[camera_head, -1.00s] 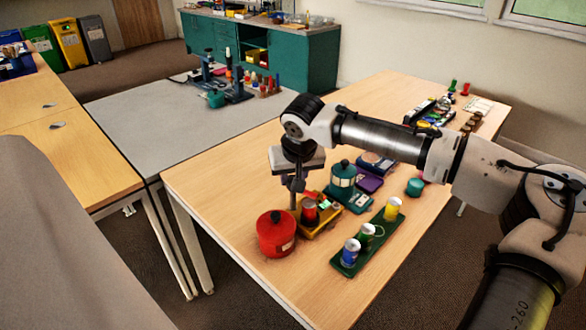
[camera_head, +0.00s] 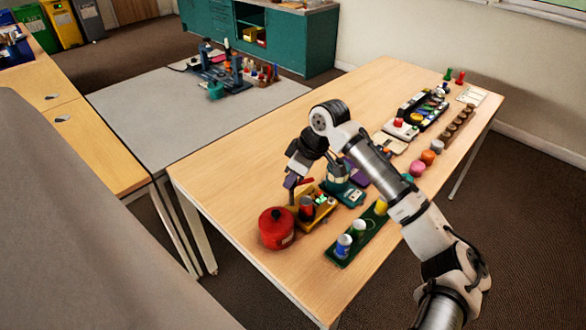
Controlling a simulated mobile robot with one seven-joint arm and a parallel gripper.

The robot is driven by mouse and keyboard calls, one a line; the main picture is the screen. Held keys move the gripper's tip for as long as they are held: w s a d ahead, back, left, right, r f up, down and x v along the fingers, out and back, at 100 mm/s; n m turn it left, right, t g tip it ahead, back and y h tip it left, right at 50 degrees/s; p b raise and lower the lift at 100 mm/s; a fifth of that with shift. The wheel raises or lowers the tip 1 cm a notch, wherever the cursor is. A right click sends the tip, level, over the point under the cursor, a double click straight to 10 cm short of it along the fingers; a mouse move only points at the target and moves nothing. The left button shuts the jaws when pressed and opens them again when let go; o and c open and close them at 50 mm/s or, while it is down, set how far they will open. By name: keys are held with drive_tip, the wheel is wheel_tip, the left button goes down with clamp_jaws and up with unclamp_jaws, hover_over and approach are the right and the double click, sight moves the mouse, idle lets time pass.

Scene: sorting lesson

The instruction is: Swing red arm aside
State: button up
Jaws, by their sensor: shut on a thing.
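A yellow base (camera_head: 322,214) stands on the light wooden table, with a red cylinder (camera_head: 306,208) on its left part and small green-lit parts beside it. A short red arm (camera_head: 305,182) shows above the yellow base, right against my fingers. My gripper (camera_head: 291,193) is tilted and comes down at the left end of the red arm. It is shut on the red arm, though the grip itself is small and partly hidden.
A red lidded pot (camera_head: 276,230) stands close in front of my gripper. A green rack (camera_head: 357,238) with several cans lies to the right. A teal lantern-like object (camera_head: 338,175) stands behind, partly covered by my arm. The table's left part is clear.

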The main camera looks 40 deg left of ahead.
drive_tip(key=n, duration=0.2)
drive_tip(key=n+g+h+p, duration=0.1)
drive_tip(key=n, duration=0.1)
drive_tip(key=shift+w+n+g, duration=0.1)
drive_tip(key=shift+n+g, duration=0.2)
drive_tip(key=shift+n, duration=0.1)
idle(0.4)
drive_tip(key=o, duration=1)
drive_tip(key=shift+c, duration=0.2)
drive_tip(key=b+v, duration=0.1)
drive_tip(key=v, duration=1.2)
drive_tip(key=shift+w+r, duration=0.2)
drive_tip(key=shift+r, duration=0.15)
drive_tip(key=shift+f, duration=0.1)
